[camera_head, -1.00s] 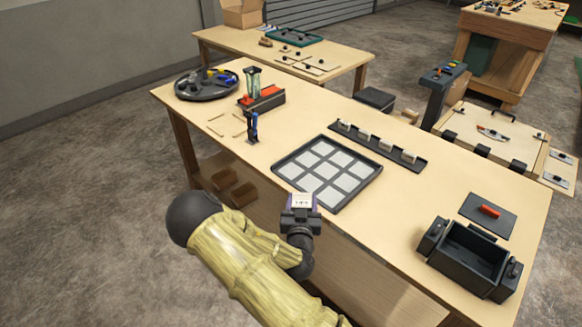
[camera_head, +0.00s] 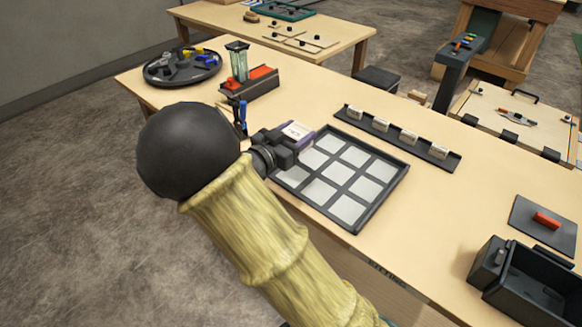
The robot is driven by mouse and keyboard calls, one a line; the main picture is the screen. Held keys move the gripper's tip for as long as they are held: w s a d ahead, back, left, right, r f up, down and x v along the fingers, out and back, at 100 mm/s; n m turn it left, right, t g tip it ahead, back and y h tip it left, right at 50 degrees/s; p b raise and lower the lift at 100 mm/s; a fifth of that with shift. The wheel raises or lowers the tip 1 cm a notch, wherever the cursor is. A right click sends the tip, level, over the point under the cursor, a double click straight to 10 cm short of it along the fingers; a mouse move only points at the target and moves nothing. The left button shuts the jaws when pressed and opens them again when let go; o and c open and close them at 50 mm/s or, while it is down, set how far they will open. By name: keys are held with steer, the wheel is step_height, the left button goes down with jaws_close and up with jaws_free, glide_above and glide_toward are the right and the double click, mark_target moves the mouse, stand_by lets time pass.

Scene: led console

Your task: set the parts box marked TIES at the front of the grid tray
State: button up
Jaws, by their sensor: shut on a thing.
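My gripper (camera_head: 285,147) is shut on a small purple parts box (camera_head: 298,136) with a white label on top. The lettering on the label is too small to read. The box is held over or just beside the left corner of the grid tray (camera_head: 371,222); I cannot tell how high it is. The tray is a black frame with pale square cells, and the cells I can see look empty. My gripper and arm hide its left part.
A black rail (camera_head: 441,160) with several white tags lies behind the tray. A red and black stand (camera_head: 262,84) with a green glass and a round dark tray (camera_head: 160,81) stand at left. A black bin (camera_head: 524,290) and a red-handled lid (camera_head: 527,233) are at right.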

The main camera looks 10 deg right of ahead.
steer(key=shift+w, duration=0.3)
steer(key=shift+r, duration=0.1)
steer(key=shift+s, duration=0.1)
steer(key=b, duration=0.1)
glide_above(295, 173)
steer(key=shift+f, duration=3.1)
steer(key=shift+f, duration=1.9)
steer(key=shift+s+f+b, duration=0.1)
steer(key=shift+f+b, duration=0.3)
steer(key=shift+b, duration=0.05)
